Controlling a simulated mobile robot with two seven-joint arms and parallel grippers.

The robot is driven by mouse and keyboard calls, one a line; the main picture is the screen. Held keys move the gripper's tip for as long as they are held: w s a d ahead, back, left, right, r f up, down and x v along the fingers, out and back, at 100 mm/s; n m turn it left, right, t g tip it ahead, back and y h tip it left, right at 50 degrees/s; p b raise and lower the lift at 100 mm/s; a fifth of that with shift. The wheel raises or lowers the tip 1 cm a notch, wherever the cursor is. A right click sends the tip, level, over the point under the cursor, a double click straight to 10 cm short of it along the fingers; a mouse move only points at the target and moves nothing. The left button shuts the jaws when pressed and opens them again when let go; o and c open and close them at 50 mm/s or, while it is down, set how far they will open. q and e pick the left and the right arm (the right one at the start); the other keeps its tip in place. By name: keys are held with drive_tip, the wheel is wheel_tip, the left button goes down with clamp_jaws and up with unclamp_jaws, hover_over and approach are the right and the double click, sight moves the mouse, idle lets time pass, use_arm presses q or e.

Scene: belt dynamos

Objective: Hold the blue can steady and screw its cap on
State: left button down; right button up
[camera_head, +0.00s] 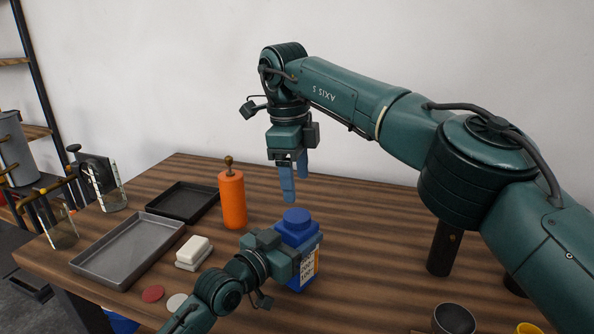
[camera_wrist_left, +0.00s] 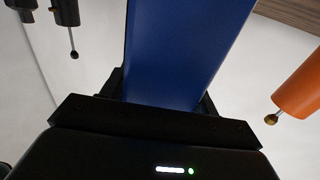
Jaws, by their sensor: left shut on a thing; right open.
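The blue can (camera_head: 299,241) stands on the wooden table with a white-and-orange label on its side. A blue cap (camera_head: 297,216) sits on its top; I cannot tell how tightly it is seated. My left gripper (camera_head: 291,257) is shut on the can's body from the front left. In the left wrist view the can (camera_wrist_left: 182,50) fills the middle, between the jaws (camera_wrist_left: 165,95). My right gripper (camera_head: 294,182) is open and empty, fingers pointing down above and slightly left of the cap, apart from it.
An orange bottle (camera_head: 233,201) with a brass knob stands left of the can; it also shows in the left wrist view (camera_wrist_left: 304,88). A grey tray (camera_head: 92,262), a black tray (camera_head: 159,205) and white soap-like blocks (camera_head: 194,251) lie further left. A dark cup (camera_head: 453,319) stands front right.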

sight(297, 215)
drive_tip(key=n, duration=0.4)
drive_tip(key=shift+r, duration=0.2)
drive_tip(key=n, duration=0.2)
drive_tip(key=n+y, duration=0.1)
drive_tip(key=n, duration=0.1)
drive_tip(key=shift+d+r+n, duration=0.1)
drive_tip(key=shift+r+n, duration=0.1)
drive_tip(key=shift+n, duration=0.2)
drive_tip(key=shift+f, duration=4)
